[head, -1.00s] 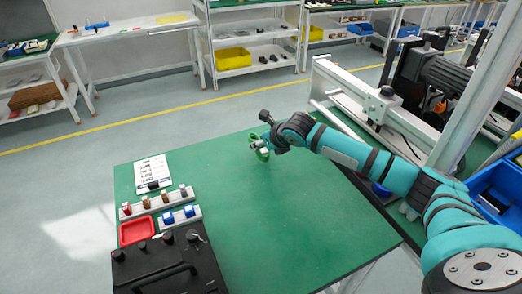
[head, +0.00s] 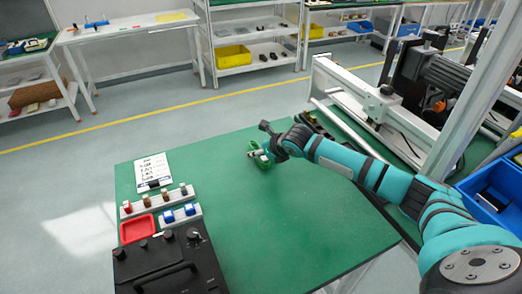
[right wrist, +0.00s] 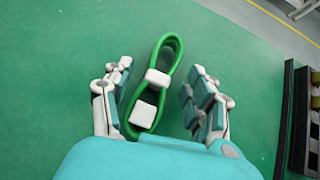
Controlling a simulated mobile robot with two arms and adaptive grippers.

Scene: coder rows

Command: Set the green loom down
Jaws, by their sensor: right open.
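The green loom (right wrist: 172,50) is a bundled loop of green cable with two white connector blocks. In the right wrist view it lies on the green table top (right wrist: 60,60), between the parted fingers of my right gripper (right wrist: 158,95). Gaps show between the loom and the fingers on both sides. In the head view the loom (head: 253,146) is near the far edge of the table, at the tip of my right arm, and my right gripper (head: 264,154) partly covers it. My left gripper is not in view.
A rail with coloured spools (head: 145,204), a shorter rail with blue spools (head: 180,214), a red tray (head: 137,228), a printed sheet (head: 153,171) and a black control box (head: 165,262) occupy the table's left side. The table's middle and front are clear. A machine frame (head: 370,110) stands at the right.

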